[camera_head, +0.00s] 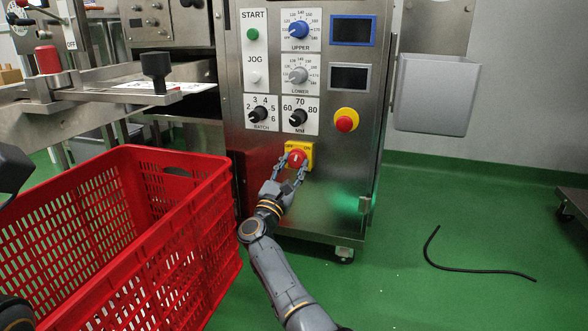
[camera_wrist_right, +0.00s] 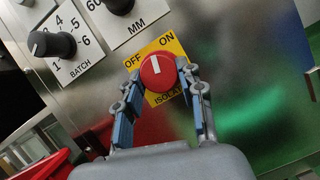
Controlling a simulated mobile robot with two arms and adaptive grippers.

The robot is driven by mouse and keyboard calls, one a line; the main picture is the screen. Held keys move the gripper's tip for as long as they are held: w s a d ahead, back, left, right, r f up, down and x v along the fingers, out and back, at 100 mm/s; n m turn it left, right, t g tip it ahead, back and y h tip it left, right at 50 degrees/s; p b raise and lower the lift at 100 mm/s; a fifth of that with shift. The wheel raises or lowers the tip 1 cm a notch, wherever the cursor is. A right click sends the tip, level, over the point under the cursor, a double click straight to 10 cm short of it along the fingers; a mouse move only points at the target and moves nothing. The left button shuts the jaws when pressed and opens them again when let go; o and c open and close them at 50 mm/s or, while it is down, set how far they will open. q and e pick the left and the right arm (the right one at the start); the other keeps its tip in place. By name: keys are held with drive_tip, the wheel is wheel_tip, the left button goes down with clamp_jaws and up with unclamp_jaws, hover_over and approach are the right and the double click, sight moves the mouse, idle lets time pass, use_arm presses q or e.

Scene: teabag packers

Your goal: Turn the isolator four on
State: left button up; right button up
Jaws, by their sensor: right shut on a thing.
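The isolator is a round red knob (camera_head: 297,158) on a yellow plate (camera_head: 308,148), low on the front of the steel machine. In the right wrist view the red knob (camera_wrist_right: 158,73) has a white mark that points up, between the OFF and ON labels on the yellow plate (camera_wrist_right: 172,45). My right gripper (camera_head: 294,161) reaches up to it, with its fingers on either side of the knob, shut on it. In the right wrist view the gripper (camera_wrist_right: 160,80) hides parts of the plate's lower edge. My left gripper is not clearly seen.
A red crate (camera_head: 185,173) stands to the left of my right arm. Above the isolator are the BATCH dial (camera_head: 258,114), the MM dial (camera_head: 297,118) and a red emergency button (camera_head: 344,123). A black cable (camera_head: 470,268) lies on the open green floor at right.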

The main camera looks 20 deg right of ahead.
drive_tip(key=m+g+h, duration=0.1)
drive_tip(key=m, duration=0.3)
drive_tip(key=m+g, duration=0.2)
drive_tip(key=m, duration=0.1)
drive_tip(key=shift+w+a+r+m+g+h, duration=0.1)
drive_tip(key=shift+a+m+g+h, duration=0.1)
drive_tip(key=shift+m+g+h, duration=0.15)
drive_tip(key=shift+m, duration=0.35)
drive_tip(key=o, duration=1.2)
